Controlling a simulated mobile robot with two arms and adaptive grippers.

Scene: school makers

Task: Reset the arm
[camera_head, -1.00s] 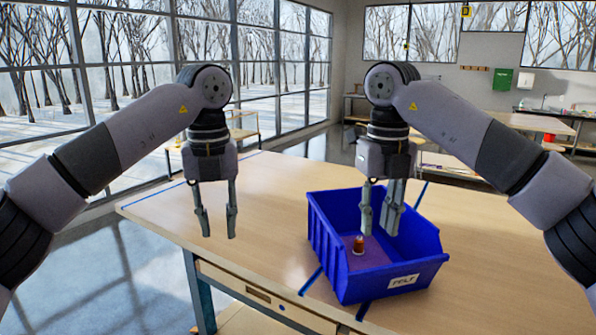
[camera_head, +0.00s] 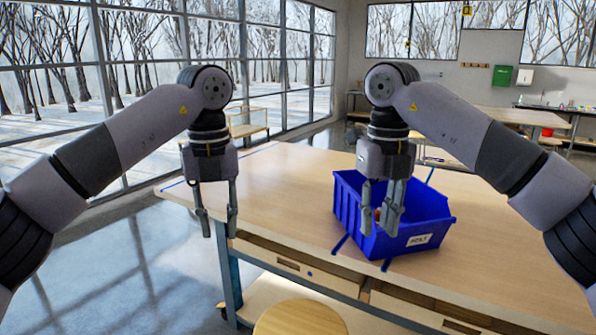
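My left gripper (camera_head: 218,226) hangs pointing down in front of the table's left part, its two fingers apart and nothing between them. My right gripper (camera_head: 379,226) also hangs pointing down, its fingers apart, and overlaps the left front of the blue bin (camera_head: 418,240) in the picture. A small brown-orange spool-like object (camera_head: 377,214) shows partly behind the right fingers, within the bin's outline. It does not look held.
The bin, labelled "FELT", stands on the wooden table (camera_head: 290,200) with blue tape strips. A round stool (camera_head: 299,319) is at the table's front. Open floor (camera_head: 130,270) lies to the left, beside the windows.

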